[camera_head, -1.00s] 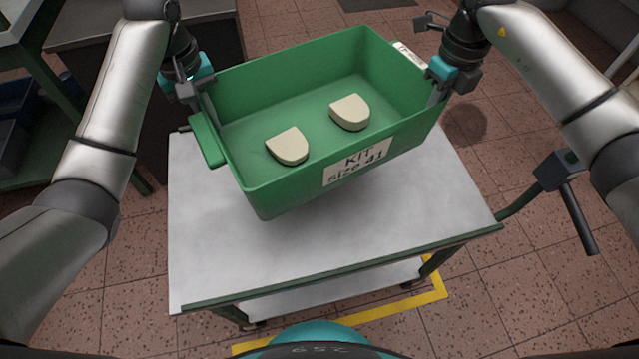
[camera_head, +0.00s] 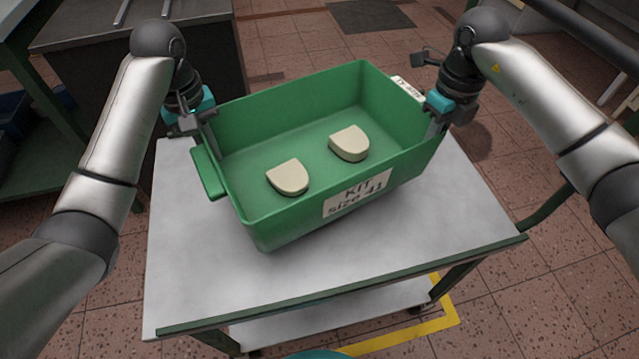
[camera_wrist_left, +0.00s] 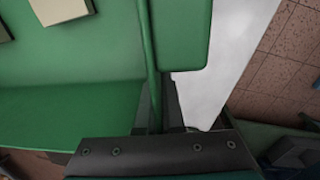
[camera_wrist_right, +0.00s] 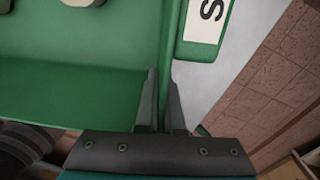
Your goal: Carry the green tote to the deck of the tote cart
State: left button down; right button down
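The green tote (camera_head: 300,215) is over the grey deck (camera_head: 400,235) of the tote cart, turned at a slant to it. I cannot tell whether its bottom touches the deck. Two cream shoe-last pieces (camera_head: 288,177) and (camera_head: 349,143) lie inside it. A label on its front wall reads "Kit size 41". My left gripper (camera_head: 208,122) is shut on the tote's left end wall; the wall also shows between the fingers in the left wrist view (camera_wrist_left: 158,110). My right gripper (camera_head: 437,112) is shut on the right end wall, between its fingers in the right wrist view (camera_wrist_right: 160,105).
A dark table (camera_head: 100,30) stands behind at the left, beside a green-framed rack (camera_head: 40,110). Yellow tape (camera_head: 410,335) marks the tiled floor by the cart. The cart deck is bare in front of the tote.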

pick_arm(q)
jog(key=shift+f, duration=0.2)
pick_arm(e)
jog(key=shift+f, duration=0.15)
